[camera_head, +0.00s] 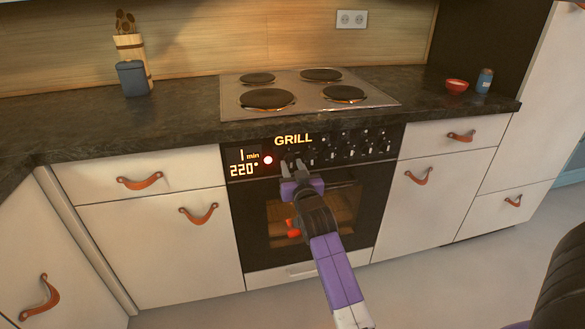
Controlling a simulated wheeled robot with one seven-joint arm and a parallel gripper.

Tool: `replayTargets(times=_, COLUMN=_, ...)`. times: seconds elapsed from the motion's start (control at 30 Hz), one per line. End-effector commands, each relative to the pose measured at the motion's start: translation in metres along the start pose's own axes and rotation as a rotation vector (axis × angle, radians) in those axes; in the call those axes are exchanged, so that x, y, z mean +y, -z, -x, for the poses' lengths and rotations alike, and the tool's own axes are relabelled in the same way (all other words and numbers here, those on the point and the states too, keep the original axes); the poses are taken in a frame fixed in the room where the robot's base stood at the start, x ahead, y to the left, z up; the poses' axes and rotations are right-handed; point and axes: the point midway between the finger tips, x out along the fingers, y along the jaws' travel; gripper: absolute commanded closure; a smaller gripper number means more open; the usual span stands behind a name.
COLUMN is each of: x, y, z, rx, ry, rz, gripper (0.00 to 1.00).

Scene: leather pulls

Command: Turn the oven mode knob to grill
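The oven (345,215) has a black control panel with a row of small dark knobs (345,148). The lit word GRILL (293,140) shows above the panel's left part, and the display (245,163) reads 1 min and 220°, with a red-white light (268,160) beside it. My gripper (296,165) is at the left end of the knob row, below the word GRILL. Its two fingers stand a little apart and point at the panel. The oven mode knob is hidden or too small to make out there, so I cannot tell whether the fingers touch or hold it.
A hob (310,108) with several plates lies above the oven. A utensil holder (132,55), a blue container (132,78), a red bowl (457,86) and a blue jar (485,80) stand on the counter. Cabinets with leather pulls flank the oven.

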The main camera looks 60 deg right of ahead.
Motion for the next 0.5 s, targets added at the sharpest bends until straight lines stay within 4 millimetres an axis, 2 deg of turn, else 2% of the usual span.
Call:
replayTargets(times=0.17, x=-0.001, y=-0.001, z=0.012, rx=0.0, ry=0.002, rz=0.001, gripper=0.66)
replayTargets(times=0.5, x=0.0, y=-0.002, z=0.062, rx=-0.002, ry=0.001, rz=0.003, gripper=0.66)
